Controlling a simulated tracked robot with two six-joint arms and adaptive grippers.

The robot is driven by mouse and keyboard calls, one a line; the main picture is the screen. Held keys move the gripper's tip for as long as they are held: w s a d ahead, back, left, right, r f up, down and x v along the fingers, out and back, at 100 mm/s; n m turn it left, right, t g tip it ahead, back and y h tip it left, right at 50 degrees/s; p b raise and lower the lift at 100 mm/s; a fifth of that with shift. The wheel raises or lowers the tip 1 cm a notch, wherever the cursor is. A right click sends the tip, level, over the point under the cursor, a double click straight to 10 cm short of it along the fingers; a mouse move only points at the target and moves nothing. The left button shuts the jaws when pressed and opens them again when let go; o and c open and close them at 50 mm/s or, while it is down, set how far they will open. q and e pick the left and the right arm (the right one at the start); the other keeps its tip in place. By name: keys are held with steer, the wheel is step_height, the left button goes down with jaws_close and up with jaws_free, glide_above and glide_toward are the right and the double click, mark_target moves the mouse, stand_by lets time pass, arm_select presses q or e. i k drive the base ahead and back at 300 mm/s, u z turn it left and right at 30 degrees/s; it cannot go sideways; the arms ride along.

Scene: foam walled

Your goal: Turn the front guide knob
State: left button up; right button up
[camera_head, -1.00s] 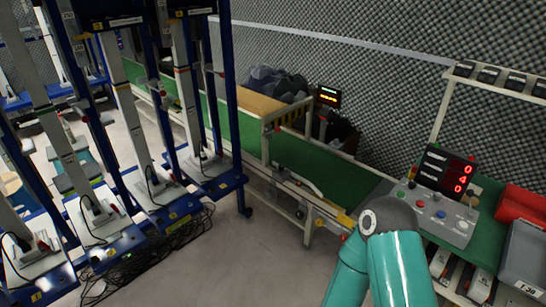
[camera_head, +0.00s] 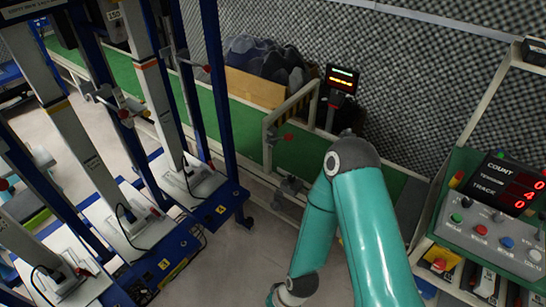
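A green conveyor belt (camera_head: 232,126) runs along the grey foam wall. A red knob (camera_head: 288,136) sits on the pale metal frame at the belt's near side. A dark clamp-like fitting (camera_head: 290,186) is on the belt's front rail, below the red knob. I cannot tell which of these is the front guide knob. My teal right arm comes in from the bottom right. Its elbow is in front of the belt, right of both fittings, and its forearm bends down to the lower left. Its gripper is below the picture edge. My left arm and gripper are out of view.
A box (camera_head: 255,88) of dark items and a small display (camera_head: 342,79) stand behind the belt. A button panel (camera_head: 487,232) with a COUNT display (camera_head: 507,184) is at right.

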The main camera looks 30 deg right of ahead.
mark_target(291, 179)
steer(key=u, duration=0.2)
steer(key=i, duration=0.75)
steer(key=z, duration=1.3)
steer(key=i, duration=1)
steer(key=u, duration=0.1)
